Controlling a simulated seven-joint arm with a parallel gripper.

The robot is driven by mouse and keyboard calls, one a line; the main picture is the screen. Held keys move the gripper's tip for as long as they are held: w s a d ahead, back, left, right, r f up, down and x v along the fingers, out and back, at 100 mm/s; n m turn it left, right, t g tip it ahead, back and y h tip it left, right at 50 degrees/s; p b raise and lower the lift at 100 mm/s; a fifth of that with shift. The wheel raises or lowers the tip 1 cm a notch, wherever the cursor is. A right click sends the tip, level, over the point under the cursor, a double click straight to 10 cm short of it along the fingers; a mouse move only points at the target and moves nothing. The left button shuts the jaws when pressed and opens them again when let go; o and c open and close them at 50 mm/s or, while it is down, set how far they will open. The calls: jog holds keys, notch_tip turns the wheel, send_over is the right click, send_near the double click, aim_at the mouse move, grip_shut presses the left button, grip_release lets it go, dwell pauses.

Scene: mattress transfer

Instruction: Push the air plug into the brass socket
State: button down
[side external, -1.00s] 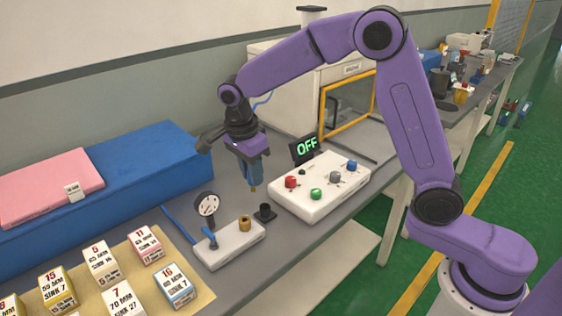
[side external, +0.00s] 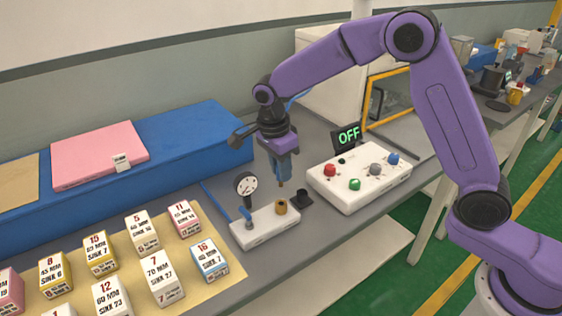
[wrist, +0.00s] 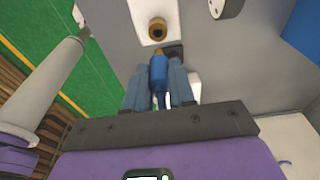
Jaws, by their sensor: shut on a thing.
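My gripper (side external: 281,165) points down and is shut on the blue air plug (wrist: 158,75), whose brass tip faces away from the fingers. In the side view the plug's tip (side external: 280,184) hangs just above the brass socket (side external: 281,207), apart from it. The socket stands on the right end of a white block (side external: 262,228). In the wrist view the socket (wrist: 157,30) shows its dark opening a little beyond the plug's tip, with a gap between. The fingers cover the plug's sides.
A dial gauge (side external: 246,185) and a blue valve handle (side external: 247,214) are at the block's left end. A black holder (side external: 301,198) stands right of the socket. A white button box (side external: 358,177) and an OFF display (side external: 348,136) lie further right. Labelled cubes (side external: 168,278) fill the front left.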

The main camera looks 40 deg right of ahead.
jog(key=shift+f, duration=2)
jog(key=shift+f, duration=2.1)
jog(key=c, duration=0.9)
grip_release()
jog(key=shift+r, duration=0.1)
jog(key=r, duration=0.5)
jog(key=a+r, duration=0.1)
jog(key=r, duration=0.5)
jog(key=a+r, duration=0.1)
jog(key=r, duration=0.5)
jog(key=shift+a, duration=0.25)
